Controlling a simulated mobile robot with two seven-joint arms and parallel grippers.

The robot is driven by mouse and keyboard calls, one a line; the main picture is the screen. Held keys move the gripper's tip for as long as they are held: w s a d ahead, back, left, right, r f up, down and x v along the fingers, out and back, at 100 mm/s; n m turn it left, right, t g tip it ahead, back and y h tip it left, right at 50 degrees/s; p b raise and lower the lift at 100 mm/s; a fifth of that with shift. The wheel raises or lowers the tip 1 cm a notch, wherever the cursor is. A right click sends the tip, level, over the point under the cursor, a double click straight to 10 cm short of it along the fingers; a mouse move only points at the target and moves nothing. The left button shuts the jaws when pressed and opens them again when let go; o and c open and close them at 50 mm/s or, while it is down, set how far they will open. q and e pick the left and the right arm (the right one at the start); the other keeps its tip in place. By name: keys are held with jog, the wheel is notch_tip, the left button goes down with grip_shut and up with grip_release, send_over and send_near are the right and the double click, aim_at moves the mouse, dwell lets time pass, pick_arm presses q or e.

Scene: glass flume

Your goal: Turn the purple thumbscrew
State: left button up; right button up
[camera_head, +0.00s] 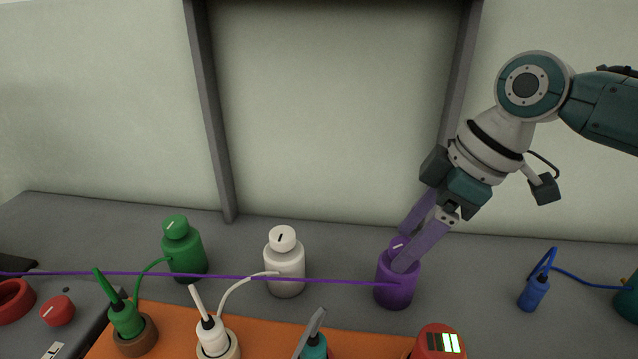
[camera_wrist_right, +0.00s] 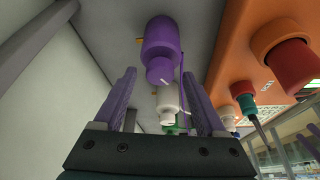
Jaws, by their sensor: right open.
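The purple thumbscrew (camera_head: 397,243) is the round cap with a white mark on top of a purple bottle-shaped post (camera_head: 396,290). My right gripper (camera_head: 400,250) comes in from the upper right, its two purple fingers spread on either side of the thumbscrew. In the right wrist view the thumbscrew (camera_wrist_right: 160,70) lies between the fingertips, and the gripper (camera_wrist_right: 158,73) is open with a gap on both sides. In the head view the near finger hides part of the cap. My left gripper is not in view.
A white post (camera_head: 285,270) and a green post (camera_head: 186,252) with similar caps stand to the left. A purple cable (camera_head: 200,276) runs to the purple post. An orange panel (camera_head: 260,325) with plugs lies in front. A blue plug (camera_head: 533,292) stands at right.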

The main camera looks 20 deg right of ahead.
jog(key=p+v, duration=0.1)
jog(key=v, duration=0.8)
jog(key=shift+r, duration=0.35)
jog(key=shift+s+d, duration=0.1)
